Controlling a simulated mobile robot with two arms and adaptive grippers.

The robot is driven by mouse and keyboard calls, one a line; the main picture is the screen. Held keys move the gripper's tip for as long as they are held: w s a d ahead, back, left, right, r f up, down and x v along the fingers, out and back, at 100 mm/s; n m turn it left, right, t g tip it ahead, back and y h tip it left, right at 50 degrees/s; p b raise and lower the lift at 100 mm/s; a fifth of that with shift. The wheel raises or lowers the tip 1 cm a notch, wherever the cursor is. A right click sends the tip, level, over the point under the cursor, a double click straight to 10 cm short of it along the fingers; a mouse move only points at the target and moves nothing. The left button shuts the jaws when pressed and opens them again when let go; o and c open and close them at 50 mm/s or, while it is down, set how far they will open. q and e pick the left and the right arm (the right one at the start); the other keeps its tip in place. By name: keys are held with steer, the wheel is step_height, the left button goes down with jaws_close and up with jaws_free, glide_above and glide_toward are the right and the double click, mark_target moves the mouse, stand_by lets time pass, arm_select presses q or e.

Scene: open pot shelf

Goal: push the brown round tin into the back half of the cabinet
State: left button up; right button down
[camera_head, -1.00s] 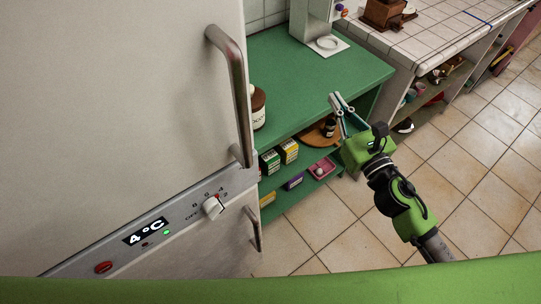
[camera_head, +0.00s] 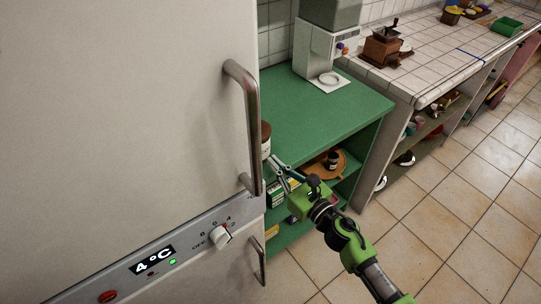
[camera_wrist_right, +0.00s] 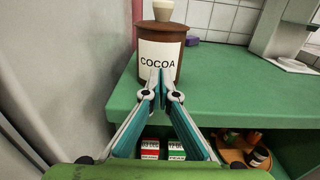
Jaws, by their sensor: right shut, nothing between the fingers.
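The brown round tin (camera_wrist_right: 172,77) stands upright on the green top of the cabinet (camera_wrist_right: 235,98), close to its left end and front edge. It has a white COCOA label and a pale knob on its lid. In the head view the tin (camera_head: 265,140) is mostly hidden by the fridge. My right gripper (camera_wrist_right: 160,72) is shut and empty, its fingertips in front of the label. I cannot tell whether they touch it. In the head view the right gripper (camera_head: 273,164) is at the cabinet's front edge beside the tin. My left gripper is not in view.
The white fridge (camera_head: 120,110) with its handle (camera_head: 246,110) stands close on the left. A coffee machine (camera_head: 318,55) is at the cabinet's back right. Small boxes (camera_wrist_right: 176,148) and an orange round tray (camera_head: 325,169) sit on the shelf below. The green top's middle is clear.

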steer(key=shift+x, duration=1.3)
steer(key=b+x, duration=0.3)
steer(key=x, duration=0.3)
steer(key=shift+w+a+f, duration=0.15)
steer(key=shift+w, duration=0.1)
steer(key=shift+w+a, duration=0.15)
steer(key=shift+w, duration=0.05)
